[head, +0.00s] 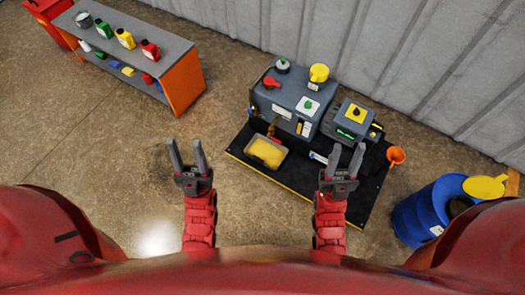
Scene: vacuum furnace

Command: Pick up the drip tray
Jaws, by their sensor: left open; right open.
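The drip tray (251,154) is a small grey tray with yellow content, at the front left of the black mat under the grey machine. My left gripper (187,153) is open and empty, left of the tray and apart from it. My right gripper (345,158) is open and appears empty, right of the tray, over the black mat in the picture. Neither gripper touches the tray.
The grey machine (289,98) with red, green and yellow caps stands behind the tray. A smaller unit (352,117), an orange funnel (396,155) and a blue barrel (422,212) are at the right. A shelf (150,42) with bottles stands upper left. Floor between is clear.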

